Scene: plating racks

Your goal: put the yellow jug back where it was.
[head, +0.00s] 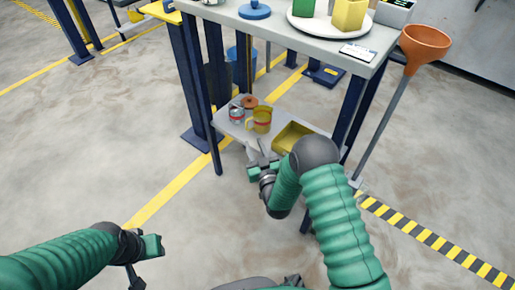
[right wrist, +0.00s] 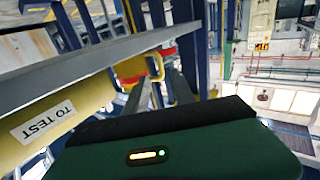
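The yellow jug (head: 262,120) with a red band stands upright on the lower shelf (head: 226,125) of the grey table, in the head view. It also shows small in the right wrist view (right wrist: 129,69), with its yellow handle beside it. My right gripper (head: 257,150) is just in front of the shelf edge, near the jug but apart from it. Its two fingers (right wrist: 162,92) are spread with nothing between them that I can see held. My left gripper (head: 145,262) is low at the left over bare floor, seemingly empty; its fingers do not show clearly.
A grey tin (head: 236,114) and a brown-topped item (head: 250,101) stand next to the jug. A yellow bin (head: 291,137), labelled TO TEST in the right wrist view (right wrist: 42,121), lies right of it. The tabletop (head: 270,27) overhangs the shelf; an orange funnel (head: 425,45) stands right.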

